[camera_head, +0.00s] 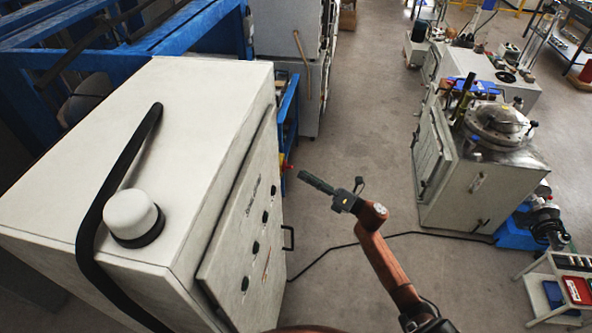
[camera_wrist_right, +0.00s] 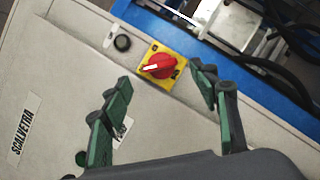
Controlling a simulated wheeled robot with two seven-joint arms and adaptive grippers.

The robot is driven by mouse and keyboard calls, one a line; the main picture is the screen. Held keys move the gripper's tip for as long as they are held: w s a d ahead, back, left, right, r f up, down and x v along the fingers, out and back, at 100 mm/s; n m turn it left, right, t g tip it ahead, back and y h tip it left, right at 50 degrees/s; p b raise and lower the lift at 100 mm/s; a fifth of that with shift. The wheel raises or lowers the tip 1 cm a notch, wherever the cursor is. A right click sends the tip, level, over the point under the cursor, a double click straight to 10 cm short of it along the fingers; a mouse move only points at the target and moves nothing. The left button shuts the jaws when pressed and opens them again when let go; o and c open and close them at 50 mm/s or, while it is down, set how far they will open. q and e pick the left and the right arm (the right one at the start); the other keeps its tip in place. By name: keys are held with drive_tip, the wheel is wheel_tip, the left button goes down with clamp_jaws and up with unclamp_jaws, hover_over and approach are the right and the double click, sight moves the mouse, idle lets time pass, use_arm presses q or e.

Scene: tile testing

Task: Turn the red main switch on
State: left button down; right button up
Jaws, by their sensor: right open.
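The red main switch (camera_wrist_right: 158,66) is a round red knob on a square yellow plate on the grey cabinet front (camera_wrist_right: 60,70). A white mark on the knob points left and slightly down in the right wrist view. My right gripper (camera_wrist_right: 160,76) is open and empty, with a green finger on each side of the knob in that view. Contact with the knob does not show. In the head view my right gripper (camera_head: 305,178) is to the right of the cabinet (camera_head: 200,85), near a small red and yellow spot on its far front edge. My left gripper is out of view.
A black round button (camera_wrist_right: 122,43) sits left of the switch. The cabinet front carries several dark knobs and a black handle (camera_head: 288,238). A blue frame (camera_head: 290,110) stands behind. Open floor (camera_head: 350,130) lies right of the cabinet, before another machine (camera_head: 470,185).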

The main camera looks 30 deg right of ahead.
sight(292, 168)
drive_tip(key=shift+x, duration=2.2)
drive_tip(key=shift+p, duration=0.35)
drive_tip(key=c, duration=1.2)
